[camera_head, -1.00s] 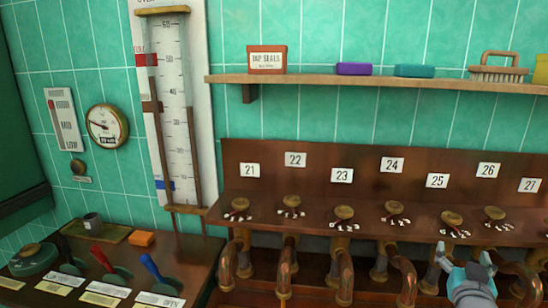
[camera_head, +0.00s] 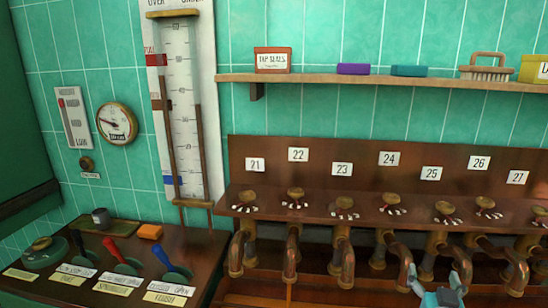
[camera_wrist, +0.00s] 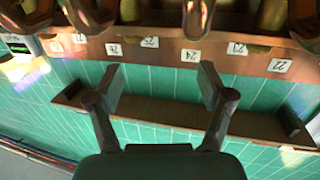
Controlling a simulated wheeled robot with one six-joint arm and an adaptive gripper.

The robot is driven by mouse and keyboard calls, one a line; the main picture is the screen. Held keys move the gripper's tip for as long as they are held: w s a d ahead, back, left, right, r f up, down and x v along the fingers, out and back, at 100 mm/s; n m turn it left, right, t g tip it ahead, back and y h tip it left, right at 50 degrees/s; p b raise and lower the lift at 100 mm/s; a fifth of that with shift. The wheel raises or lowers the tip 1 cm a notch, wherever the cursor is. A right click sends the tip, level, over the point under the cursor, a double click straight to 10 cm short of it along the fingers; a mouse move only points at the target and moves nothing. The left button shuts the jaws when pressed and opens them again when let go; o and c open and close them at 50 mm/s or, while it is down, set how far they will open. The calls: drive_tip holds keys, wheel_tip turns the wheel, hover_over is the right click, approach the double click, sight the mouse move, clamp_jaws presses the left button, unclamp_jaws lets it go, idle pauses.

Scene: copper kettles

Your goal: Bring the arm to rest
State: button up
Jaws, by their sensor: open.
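My gripper (camera_head: 437,286) shows at the lower right of the head view, in front of the row of copper taps. Its two fingers stand apart with nothing between them. In the wrist view my gripper (camera_wrist: 160,85) is open and empty, and the picture of the wall and tap board is upside down. The fingers appear clear of the taps and the shelf, though the exact distance cannot be told.
A wooden board with numbered taps (camera_head: 345,262) runs along the wall. A shelf (camera_head: 400,79) above holds a seals box (camera_head: 272,60), a brush (camera_head: 486,67) and small blocks. At left, a lever console (camera_head: 205,243) stands below a round gauge (camera_head: 117,123) and tall scale (camera_head: 183,110).

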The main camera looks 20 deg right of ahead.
drive_tip(key=s+a+f+n+t+y, duration=0.1)
drive_tip(key=s+a+f+n+y, duration=0.2)
drive_tip(key=a+f, duration=0.65)
drive_tip(key=s+a+f+n+t+y, duration=0.2)
drive_tip(key=s+a+f+y, duration=0.3)
drive_tip(key=a, duration=0.7)
drive_tip(key=s+a+f+n+y, duration=0.1)
drive_tip(key=s+a+y, duration=0.1)
drive_tip(key=s+a, duration=0.4)
drive_tip(key=s+a+f+n+y, duration=0.2)
drive_tip(key=s+a, duration=0.4)
drive_tip(key=s, duration=0.7)
drive_tip(key=shift+s+a+n+g, duration=0.15)
drive_tip(key=shift+a+n+g, duration=0.15)
drive_tip(key=shift+g, duration=0.1)
drive_tip(key=shift+f, duration=0.1)
